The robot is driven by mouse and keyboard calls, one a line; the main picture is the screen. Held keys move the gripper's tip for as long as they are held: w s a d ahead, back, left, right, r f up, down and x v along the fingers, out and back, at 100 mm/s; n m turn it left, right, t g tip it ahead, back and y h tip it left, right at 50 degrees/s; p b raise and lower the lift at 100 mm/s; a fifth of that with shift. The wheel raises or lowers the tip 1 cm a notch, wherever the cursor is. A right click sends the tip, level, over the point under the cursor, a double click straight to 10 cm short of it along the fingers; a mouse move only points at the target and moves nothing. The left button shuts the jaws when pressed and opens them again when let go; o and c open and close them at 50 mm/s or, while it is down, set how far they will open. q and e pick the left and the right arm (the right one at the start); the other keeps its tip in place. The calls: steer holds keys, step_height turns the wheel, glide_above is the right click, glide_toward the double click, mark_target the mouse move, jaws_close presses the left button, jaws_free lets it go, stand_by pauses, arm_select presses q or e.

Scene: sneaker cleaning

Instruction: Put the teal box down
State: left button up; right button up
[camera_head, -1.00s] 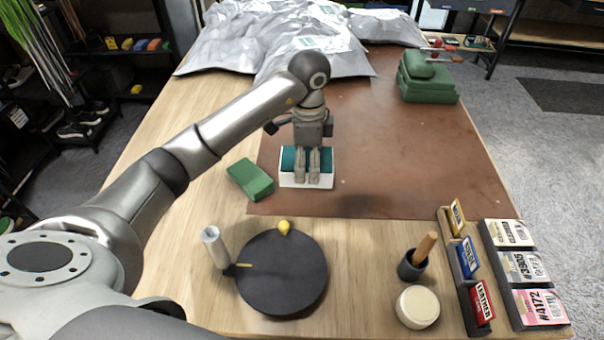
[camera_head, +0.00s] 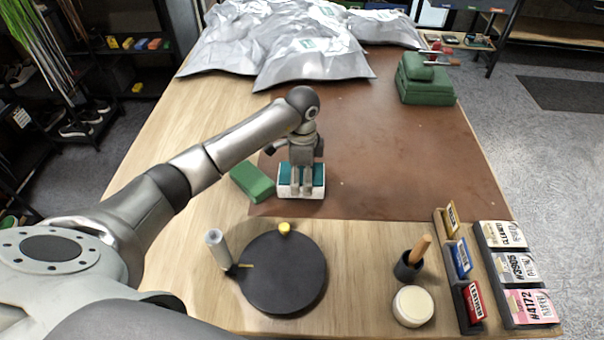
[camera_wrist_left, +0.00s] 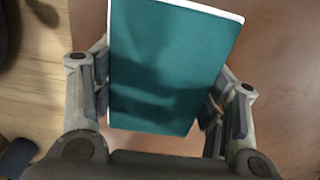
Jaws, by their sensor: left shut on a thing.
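The teal box (camera_head: 319,174) has a teal top and white sides. It is at the near left part of the brown mat, just right of the green block. My left gripper (camera_head: 301,188) comes down from above and is shut on the box, one finger on each side. In the left wrist view the teal top (camera_wrist_left: 170,65) lies between the two fingers and looks slightly tilted. I cannot tell whether its underside touches the mat. My right gripper is not in view.
The green block (camera_head: 253,181) lies close left of the box. A black round turntable (camera_head: 285,275) stands nearer me. A brush cup (camera_head: 408,266), a round tin (camera_head: 413,306) and card holders are at the near right. The brown mat (camera_head: 400,165) is clear to the right.

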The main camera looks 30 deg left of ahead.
mark_target(302, 173)
arm_select(q)
steer(key=o, duration=1.3)
steer(key=shift+f, duration=0.1)
steer(key=shift+c, duration=0.2)
steer(key=shift+r, duration=0.4)
step_height(302, 173, up, 12)
steer(key=b, duration=0.2)
steer(key=shift+f, duration=0.2)
